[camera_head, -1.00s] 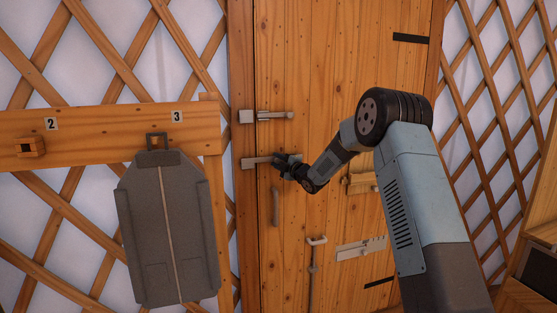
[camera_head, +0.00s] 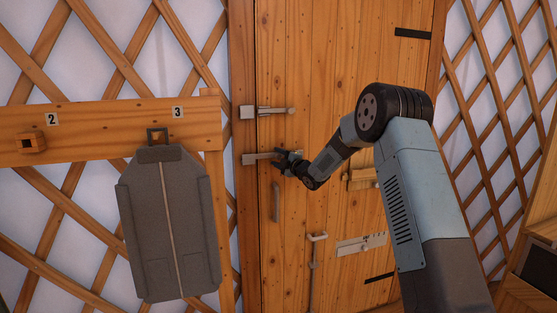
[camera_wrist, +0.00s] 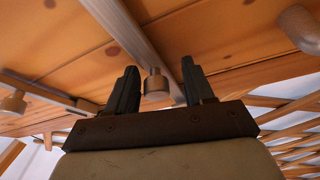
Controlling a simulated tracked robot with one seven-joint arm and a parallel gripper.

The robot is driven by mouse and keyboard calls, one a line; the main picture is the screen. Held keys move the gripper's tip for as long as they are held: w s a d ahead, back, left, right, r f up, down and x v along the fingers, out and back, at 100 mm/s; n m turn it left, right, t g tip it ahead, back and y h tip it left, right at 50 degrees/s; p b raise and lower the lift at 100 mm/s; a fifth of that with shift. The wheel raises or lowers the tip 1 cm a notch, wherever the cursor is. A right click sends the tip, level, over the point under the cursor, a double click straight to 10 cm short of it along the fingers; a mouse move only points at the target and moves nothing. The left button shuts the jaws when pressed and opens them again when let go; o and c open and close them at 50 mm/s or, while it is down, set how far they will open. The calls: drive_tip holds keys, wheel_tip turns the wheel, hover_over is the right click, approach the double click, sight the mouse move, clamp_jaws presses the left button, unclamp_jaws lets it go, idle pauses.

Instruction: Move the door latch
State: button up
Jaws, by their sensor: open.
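The wooden door (camera_head: 330,65) is upright in the head view. Two metal bar latches lie across its left edge, an upper latch (camera_head: 266,111) and a lower latch (camera_head: 259,158). My gripper (camera_head: 284,157) is at the right end of the lower latch, which it partly hides. In the wrist view my gripper (camera_wrist: 159,67) is open. A round knob (camera_wrist: 156,84) on a metal bar (camera_wrist: 130,35) shows between the two fingers, with a gap on each side.
A vertical handle (camera_head: 275,202) and a bent metal rod (camera_head: 314,260) are lower on the door. A grey case (camera_head: 150,225) hangs from a wooden rail (camera_head: 85,120) at left. Lattice walls flank the door. Other knobs show at left (camera_wrist: 14,102) and right (camera_wrist: 299,30) in the wrist view.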

drive_tip(key=v, duration=1.3)
drive_tip(key=shift+s+d+f, duration=0.2)
drive_tip(key=shift+s+d, duration=0.05)
drive_tip(key=s+d+r+m+g+h, duration=0.1)
drive_tip(key=s+d+r+m+h, duration=0.5)
drive_tip(key=s, duration=0.4)
drive_tip(key=s+d+r+m+g+h, duration=0.1)
drive_tip(key=s+d+r+m+h, duration=0.5)
drive_tip(key=s, duration=0.4)
drive_tip(key=s+f+m+g, duration=0.2)
drive_tip(key=s+m, duration=0.3)
drive_tip(key=s, duration=1.1)
drive_tip(key=s+f+m+g, duration=0.2)
drive_tip(key=s+m+g, duration=0.3)
drive_tip(key=s, duration=1.1)
drive_tip(key=shift+s+f+m, duration=0.2)
drive_tip(key=shift+s+m, duration=0.2)
drive_tip(key=shift+m, duration=0.1)
